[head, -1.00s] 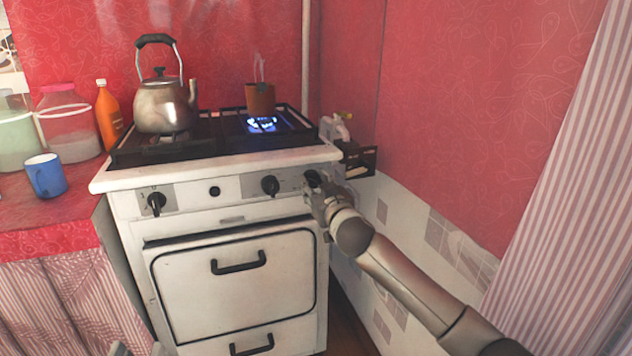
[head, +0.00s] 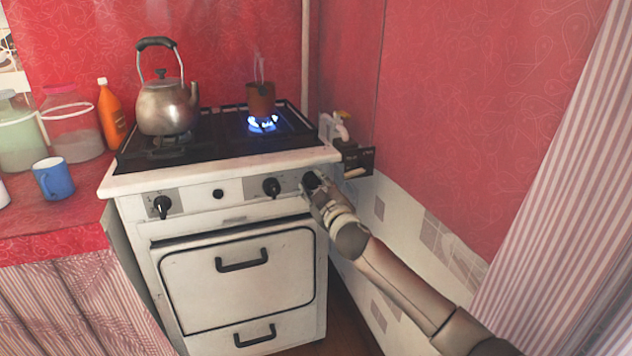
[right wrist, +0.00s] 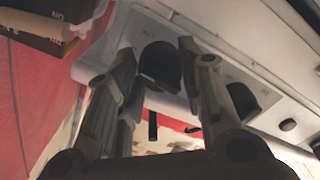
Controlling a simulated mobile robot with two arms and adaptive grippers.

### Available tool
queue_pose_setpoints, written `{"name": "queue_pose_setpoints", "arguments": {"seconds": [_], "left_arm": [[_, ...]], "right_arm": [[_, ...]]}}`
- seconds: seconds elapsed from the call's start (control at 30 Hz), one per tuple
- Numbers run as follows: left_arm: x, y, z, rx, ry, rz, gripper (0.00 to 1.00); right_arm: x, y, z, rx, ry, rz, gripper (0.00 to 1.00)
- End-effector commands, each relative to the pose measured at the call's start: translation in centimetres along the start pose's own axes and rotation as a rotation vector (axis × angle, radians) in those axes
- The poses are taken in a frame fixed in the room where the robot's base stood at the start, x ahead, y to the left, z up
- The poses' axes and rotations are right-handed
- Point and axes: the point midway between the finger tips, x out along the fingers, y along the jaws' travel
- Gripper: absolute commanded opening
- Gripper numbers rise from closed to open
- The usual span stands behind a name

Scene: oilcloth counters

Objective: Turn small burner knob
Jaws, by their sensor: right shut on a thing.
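The white stove has a row of black knobs on its front panel. The rightmost knob (head: 312,179) is partly hidden by my right gripper (head: 315,188). In the right wrist view, this knob (right wrist: 160,66) sits between the two fingers, and the right gripper (right wrist: 156,52) is shut on it. The middle-right knob (head: 271,187) and the left knob (head: 162,205) are free. A blue flame (head: 263,123) burns on the right rear burner, under a small brown pot (head: 260,99). My left gripper is out of view.
A metal kettle (head: 168,106) stands on the left side of the hob. A blue mug (head: 53,178), jars and an orange bottle (head: 111,116) stand on the red counter at left. An oven handle (head: 241,261) juts out below the knobs. The tiled wall is close at right.

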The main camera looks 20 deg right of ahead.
Motion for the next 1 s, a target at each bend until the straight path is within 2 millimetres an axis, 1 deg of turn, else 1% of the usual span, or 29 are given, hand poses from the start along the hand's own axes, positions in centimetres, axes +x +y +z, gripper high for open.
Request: {"name": "queue_pose_setpoints", "arguments": {"seconds": [0.03,0.33,0.37,0.4,0.6,0.8,1.0], "left_arm": [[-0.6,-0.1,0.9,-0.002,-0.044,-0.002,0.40],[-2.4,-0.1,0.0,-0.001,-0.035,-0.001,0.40],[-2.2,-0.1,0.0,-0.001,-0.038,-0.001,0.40],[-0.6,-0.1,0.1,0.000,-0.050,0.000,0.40],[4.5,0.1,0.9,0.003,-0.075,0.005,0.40],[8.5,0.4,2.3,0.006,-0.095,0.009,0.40],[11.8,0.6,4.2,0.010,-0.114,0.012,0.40]], "right_arm": [[0.0,0.1,-0.1,-0.029,-0.004,-0.002,0.12],[0.0,0.1,-0.1,-0.242,-0.003,-0.003,0.12],[0.0,0.1,-0.1,-0.269,-0.003,-0.003,0.12],[0.0,0.1,-0.1,-0.305,-0.003,-0.003,0.12],[0.0,0.1,-0.1,-0.497,-0.003,-0.004,0.12],[0.0,0.2,-0.2,-0.688,-0.001,-0.004,0.12],[0.0,0.2,-0.1,-0.878,-0.002,-0.004,0.12]]}}
